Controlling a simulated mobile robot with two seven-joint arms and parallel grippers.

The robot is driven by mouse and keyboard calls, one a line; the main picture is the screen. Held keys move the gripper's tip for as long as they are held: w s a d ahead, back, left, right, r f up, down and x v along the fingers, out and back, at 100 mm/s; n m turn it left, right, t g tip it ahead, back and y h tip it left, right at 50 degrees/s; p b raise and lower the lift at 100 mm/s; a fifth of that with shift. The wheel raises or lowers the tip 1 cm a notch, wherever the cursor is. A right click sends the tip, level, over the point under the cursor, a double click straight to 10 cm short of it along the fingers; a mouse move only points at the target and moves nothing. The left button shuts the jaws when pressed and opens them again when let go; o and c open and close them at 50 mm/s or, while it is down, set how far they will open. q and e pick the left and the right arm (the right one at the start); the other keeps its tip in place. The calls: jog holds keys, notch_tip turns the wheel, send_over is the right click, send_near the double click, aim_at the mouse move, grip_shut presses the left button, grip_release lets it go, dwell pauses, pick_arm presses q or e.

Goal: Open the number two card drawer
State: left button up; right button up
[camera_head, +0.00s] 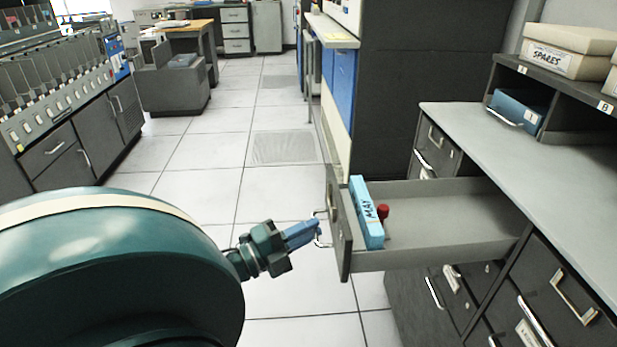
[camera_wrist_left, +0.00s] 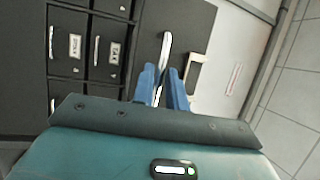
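A grey card drawer (camera_head: 440,262) is pulled far out of the cabinet on the right in the head view. Its front panel (camera_head: 339,225) faces left, and no number can be read on it. A light blue box marked MAY (camera_head: 367,213) and a small red-topped thing (camera_head: 383,212) are inside, near the front. My left gripper (camera_head: 316,229) is at the drawer's metal handle (camera_head: 320,241). In the left wrist view the handle (camera_wrist_left: 166,45) runs down between the blue fingers (camera_wrist_left: 164,88), which appear closed around it. My right gripper does not show.
The grey countertop (camera_head: 540,165) lies behind the open drawer, with a shelf holding a SPARES box (camera_head: 565,52) and a blue box (camera_head: 516,111). Other closed drawers (camera_head: 550,290) are below. Tiled floor (camera_head: 195,160) is clear to the left.

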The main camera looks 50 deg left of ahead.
pick_arm(q)
jog(key=o, duration=0.3)
jog(key=v, duration=1.3)
jog(key=shift+s, duration=0.1)
